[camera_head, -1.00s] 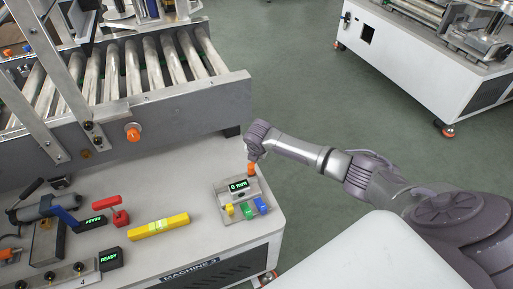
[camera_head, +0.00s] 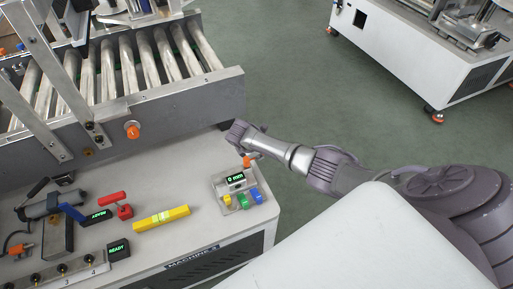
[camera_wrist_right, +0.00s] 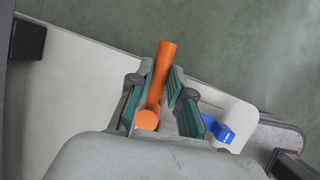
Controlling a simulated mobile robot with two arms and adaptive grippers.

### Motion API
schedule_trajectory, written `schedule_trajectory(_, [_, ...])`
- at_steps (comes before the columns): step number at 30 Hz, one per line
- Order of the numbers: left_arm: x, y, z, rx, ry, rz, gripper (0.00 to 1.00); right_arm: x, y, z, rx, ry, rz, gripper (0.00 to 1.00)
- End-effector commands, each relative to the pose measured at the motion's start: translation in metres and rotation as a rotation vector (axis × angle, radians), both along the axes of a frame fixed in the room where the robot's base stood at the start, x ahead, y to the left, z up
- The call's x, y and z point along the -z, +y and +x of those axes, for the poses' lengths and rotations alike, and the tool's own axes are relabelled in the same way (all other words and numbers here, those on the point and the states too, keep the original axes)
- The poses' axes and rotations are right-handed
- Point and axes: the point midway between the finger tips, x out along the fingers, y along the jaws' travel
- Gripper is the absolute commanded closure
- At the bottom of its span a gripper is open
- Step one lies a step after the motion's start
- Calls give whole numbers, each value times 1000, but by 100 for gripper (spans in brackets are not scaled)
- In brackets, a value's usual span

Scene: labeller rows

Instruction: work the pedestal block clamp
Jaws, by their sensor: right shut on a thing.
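The pedestal block clamp (camera_head: 221,189) is a grey metal block near the right end of the white machine top, with a small green-lit display (camera_head: 236,180). Yellow, green and blue pieces line its front. Its orange handle (camera_head: 247,162) is partly hidden by my right gripper (camera_head: 248,152) in the head view. In the right wrist view the orange handle (camera_wrist_right: 162,72) stands between the two fingers of my right gripper (camera_wrist_right: 160,92), which is shut on it. One blue piece (camera_wrist_right: 218,129) shows to the right of the fingers. My left gripper is not in view.
A yellow bar (camera_head: 161,218) lies left of the block. A red-handled toggle (camera_head: 113,200) and a READY display (camera_head: 118,249) are further left. The roller conveyor (camera_head: 130,105) runs behind. Open green floor (camera_head: 290,80) lies to the right.

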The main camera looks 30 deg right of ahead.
Motion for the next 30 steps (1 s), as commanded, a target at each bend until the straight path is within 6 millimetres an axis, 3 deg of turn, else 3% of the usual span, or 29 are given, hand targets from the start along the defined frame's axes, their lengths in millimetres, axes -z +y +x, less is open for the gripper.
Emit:
schedule_trajectory(17, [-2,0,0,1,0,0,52,1,0,-2,37,3,-1,100])
schedule_trajectory(18, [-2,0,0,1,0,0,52,1,0,-2,37,3,-1,78])
schedule_trajectory(22, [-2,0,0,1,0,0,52,0,0,-2,35,2,-1,56])
schedule_trajectory(30, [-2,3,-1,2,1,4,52,0,0,-2,35,1,0,56])
